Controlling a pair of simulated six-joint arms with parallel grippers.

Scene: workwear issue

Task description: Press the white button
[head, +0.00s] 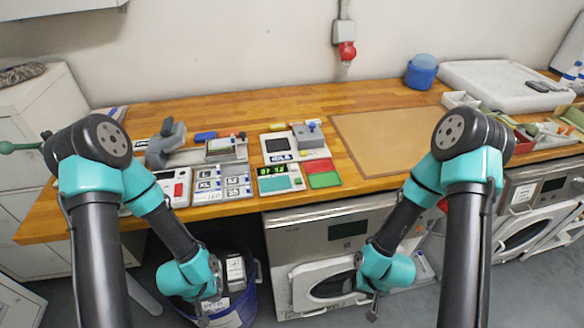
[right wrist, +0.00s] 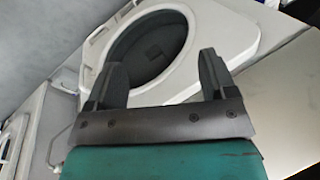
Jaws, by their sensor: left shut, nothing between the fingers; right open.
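A control panel (head: 307,154) with a small screen reading "IDLE" and a blue knob sits on the wooden bench. Below it are a unit with a green digital display (head: 272,170) and a green and red pad (head: 323,172). To their left are a grey size keypad (head: 208,186) and a white box with a red button. I cannot make out for certain which small part is the white button. My left gripper (head: 203,317) is shut and empty, low in front of the bench. My right gripper (head: 372,311) is open and empty below the bench edge; it also shows in the right wrist view (right wrist: 162,78).
A brown mat (head: 385,138) lies right of the panels, with free room on it. A blue bin (head: 238,306) stands below my left gripper. A washer with an open round door (head: 325,288) is by my right gripper. A blue tub (head: 421,72) stands at the back.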

